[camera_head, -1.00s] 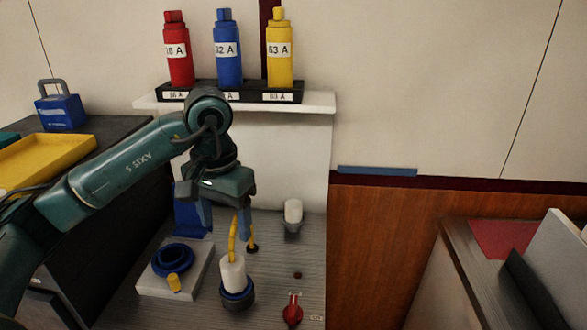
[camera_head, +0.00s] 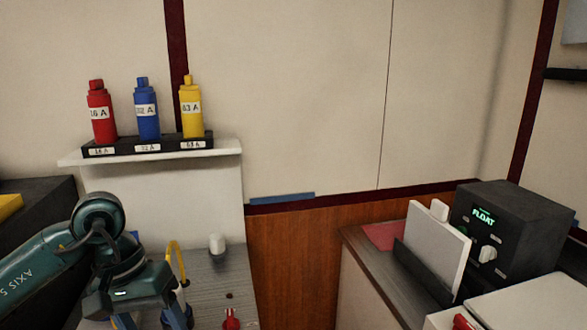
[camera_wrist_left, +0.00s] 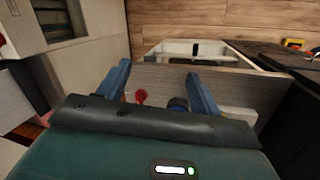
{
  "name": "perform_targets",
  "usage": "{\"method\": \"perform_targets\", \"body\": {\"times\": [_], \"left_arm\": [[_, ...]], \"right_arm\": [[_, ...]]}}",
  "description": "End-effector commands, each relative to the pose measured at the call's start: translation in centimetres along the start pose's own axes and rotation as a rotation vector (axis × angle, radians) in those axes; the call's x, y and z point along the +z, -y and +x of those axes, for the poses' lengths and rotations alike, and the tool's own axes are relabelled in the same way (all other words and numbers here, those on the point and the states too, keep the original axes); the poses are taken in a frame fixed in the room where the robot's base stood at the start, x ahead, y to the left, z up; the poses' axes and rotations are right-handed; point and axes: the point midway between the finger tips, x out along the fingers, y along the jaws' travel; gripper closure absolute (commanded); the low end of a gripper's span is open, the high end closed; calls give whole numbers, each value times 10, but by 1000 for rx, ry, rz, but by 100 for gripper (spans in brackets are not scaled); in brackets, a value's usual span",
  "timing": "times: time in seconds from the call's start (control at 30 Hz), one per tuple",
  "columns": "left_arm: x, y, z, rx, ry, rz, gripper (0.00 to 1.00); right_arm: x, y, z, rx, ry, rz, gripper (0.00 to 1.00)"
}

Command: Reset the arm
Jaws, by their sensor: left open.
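My left arm comes in from the left in the head view, and its gripper (camera_head: 178,318) hangs at the bottom edge, partly cut off. In the left wrist view the two blue fingers of my left gripper (camera_wrist_left: 158,70) stand well apart with nothing held between them. A red knob (camera_wrist_left: 141,96) and a dark blue round part (camera_wrist_left: 178,103) show beyond the fingers. In the head view a yellow loop (camera_head: 177,257) rises just beside the gripper; I cannot tell if they touch. My right gripper is not in view.
Red (camera_head: 101,115), blue (camera_head: 147,115) and yellow (camera_head: 191,112) bottles stand in a black rack on a white shelf (camera_head: 228,150). A white-capped part (camera_head: 217,244) and a red knob (camera_head: 231,319) sit on the grey worktop. A dark box reading FLOAT (camera_head: 508,235) stands right.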

Motion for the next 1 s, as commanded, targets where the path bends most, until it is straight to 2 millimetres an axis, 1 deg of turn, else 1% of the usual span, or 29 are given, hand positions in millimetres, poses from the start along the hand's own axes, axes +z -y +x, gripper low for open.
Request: {"method": "perform_targets", "body": {"times": [0.03,0.07,0.1,0.17,0.2,0.27,0.3,0.37,0.4,0.47,0.5,0.53,0.57,0.6,0.67,0.7,0.77,0.8,0.83,0.87,0.9,0.97,1.0], "left_arm": [[7,-20,16,94,44,-40,35],[12,-32,23,154,71,-74,35],[18,-50,32,244,116,-126,35],[31,-80,44,390,207,-226,35],[40,-100,48,495,284,-310,35],[53,-132,50,658,428,-463,35],[59,-151,48,767,544,-585,35],[64,-174,39,920,746,-786,35],[64,-185,32,1011,897,-930,35],[57,-193,21,1127,1140,-1155,35],[49,-193,16,1189,1316,-1307,35],[42,-190,14,1227,1456,-1422,35],[34,-185,15,1259,1599,-1536,35],[23,-175,19,1289,1801,-1687,35],[7,-154,33,1312,2123,-1904,35],[-1,-137,48,-1126,-2026,1756,35],[-7,-108,79,-867,-1861,1513,35],[-7,-89,104,-716,-1747,1350,35],[-4,-76,123,-620,-1666,1237,35],[1,-64,141,-536,-1589,1130,35],[10,-50,164,-438,-1491,996,35],[27,-33,195,-320,-1359,819,35],[39,-24,213,-258,-1282,716,35]], "right_arm": [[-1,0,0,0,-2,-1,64],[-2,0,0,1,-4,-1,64],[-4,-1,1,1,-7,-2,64],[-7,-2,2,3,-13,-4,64],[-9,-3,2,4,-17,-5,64],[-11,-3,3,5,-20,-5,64],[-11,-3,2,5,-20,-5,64],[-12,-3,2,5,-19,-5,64],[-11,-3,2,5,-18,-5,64],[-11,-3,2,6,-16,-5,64],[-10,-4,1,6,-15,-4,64],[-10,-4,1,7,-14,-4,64],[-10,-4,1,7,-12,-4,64],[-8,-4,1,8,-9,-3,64],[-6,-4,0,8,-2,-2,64],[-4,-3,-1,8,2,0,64],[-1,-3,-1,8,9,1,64],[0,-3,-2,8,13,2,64],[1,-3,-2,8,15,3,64],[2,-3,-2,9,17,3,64],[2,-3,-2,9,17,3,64],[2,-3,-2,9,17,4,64],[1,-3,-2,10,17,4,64]]}}
